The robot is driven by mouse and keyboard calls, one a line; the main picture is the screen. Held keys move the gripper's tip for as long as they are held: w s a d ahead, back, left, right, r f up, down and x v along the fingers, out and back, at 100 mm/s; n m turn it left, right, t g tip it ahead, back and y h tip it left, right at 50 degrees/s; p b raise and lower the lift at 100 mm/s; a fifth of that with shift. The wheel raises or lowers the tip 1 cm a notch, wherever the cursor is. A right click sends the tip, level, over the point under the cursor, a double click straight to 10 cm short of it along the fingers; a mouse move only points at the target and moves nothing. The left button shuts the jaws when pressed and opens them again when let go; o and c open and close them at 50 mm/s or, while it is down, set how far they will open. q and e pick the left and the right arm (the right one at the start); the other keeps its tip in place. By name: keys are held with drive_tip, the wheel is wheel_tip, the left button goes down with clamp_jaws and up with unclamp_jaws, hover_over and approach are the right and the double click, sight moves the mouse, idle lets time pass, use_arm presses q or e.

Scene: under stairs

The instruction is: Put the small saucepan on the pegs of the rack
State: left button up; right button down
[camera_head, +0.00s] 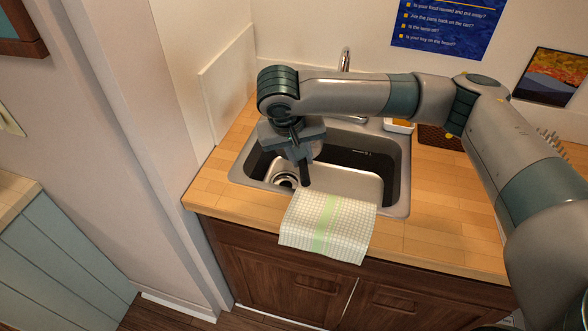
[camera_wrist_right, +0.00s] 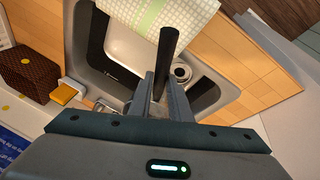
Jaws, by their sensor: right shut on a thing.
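My right gripper (camera_head: 303,158) hangs over the left part of the sink, pointing down. It is shut on a dark, straight bar that looks like the small saucepan's handle (camera_head: 306,175). In the right wrist view the handle (camera_wrist_right: 168,52) sticks out from between the fingers (camera_wrist_right: 163,95) toward the towel. The pan's body cannot be made out in either view. A row of thin upright pegs (camera_head: 553,142), perhaps the rack, shows at the right edge, mostly hidden by my right arm. My left gripper is not in view.
The sink (camera_head: 400,190) is set in a wooden counter (camera_head: 430,235). A checked towel (camera_head: 328,225) hangs over its front edge. A faucet (camera_head: 345,60) stands behind. A brown perforated item (camera_head: 440,138) and a yellow sponge (camera_wrist_right: 65,95) lie behind the sink. A wall closes off the left.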

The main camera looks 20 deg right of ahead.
use_arm(q)
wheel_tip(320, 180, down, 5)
drive_tip(key=b, duration=0.3)
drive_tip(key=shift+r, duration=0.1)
use_arm(e)
drive_tip(key=shift+n, duration=0.6)
drive_tip(key=s+d, duration=0.2)
drive_tip(key=s, duration=0.1)
drive_tip(key=s+d, duration=0.1)
drive_tip(key=shift+s+d+f, duration=0.1)
drive_tip(key=shift+s+f, duration=0.25)
drive_tip(key=shift+f, duration=0.05)
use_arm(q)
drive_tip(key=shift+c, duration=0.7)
